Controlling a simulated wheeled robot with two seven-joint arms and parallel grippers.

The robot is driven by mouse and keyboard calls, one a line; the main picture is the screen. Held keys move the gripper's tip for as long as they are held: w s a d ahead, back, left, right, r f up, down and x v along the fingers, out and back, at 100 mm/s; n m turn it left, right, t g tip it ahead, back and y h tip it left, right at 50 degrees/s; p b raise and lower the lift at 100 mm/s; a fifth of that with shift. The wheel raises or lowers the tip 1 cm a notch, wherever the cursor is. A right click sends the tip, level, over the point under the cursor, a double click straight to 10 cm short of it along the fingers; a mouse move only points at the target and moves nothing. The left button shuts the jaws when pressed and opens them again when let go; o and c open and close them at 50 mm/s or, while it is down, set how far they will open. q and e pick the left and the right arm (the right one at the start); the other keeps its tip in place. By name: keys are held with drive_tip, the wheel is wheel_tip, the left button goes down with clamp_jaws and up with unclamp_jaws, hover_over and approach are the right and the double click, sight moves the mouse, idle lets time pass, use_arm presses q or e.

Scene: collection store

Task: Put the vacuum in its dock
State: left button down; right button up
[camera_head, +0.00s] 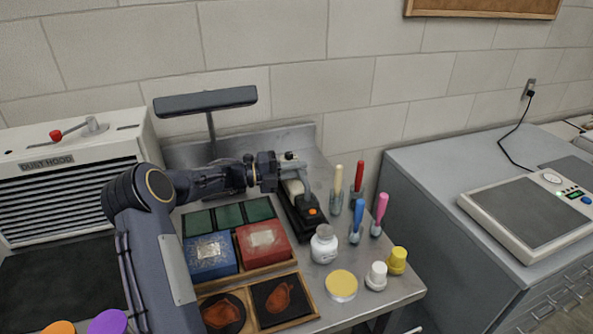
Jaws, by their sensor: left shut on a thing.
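The vacuum (293,187) is a small cream and black hand-held body, partly hidden under my gripper. My left gripper (290,167) comes in from the left and is shut on it at its far end. A long black base with an orange spot (312,212) lies under and in front of the vacuum and looks like the dock. I cannot tell whether the vacuum is seated in it or just above it. My right gripper is not in view.
A blue box (209,257) and a red box (263,243) stand left of the black base. A white bottle (324,245), brush holders (336,203) and a yellow-lidded jar (341,286) crowd its right and front. A dust hood (60,190) stands left; a grey cabinet (440,190) stands right.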

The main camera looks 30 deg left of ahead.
use_arm(q)
drive_tip(key=shift+f, duration=0.3)
drive_tip(key=shift+d, duration=0.1)
drive_tip(key=shift+f, duration=0.15)
drive_tip(key=c, duration=1.4)
unclamp_jaws()
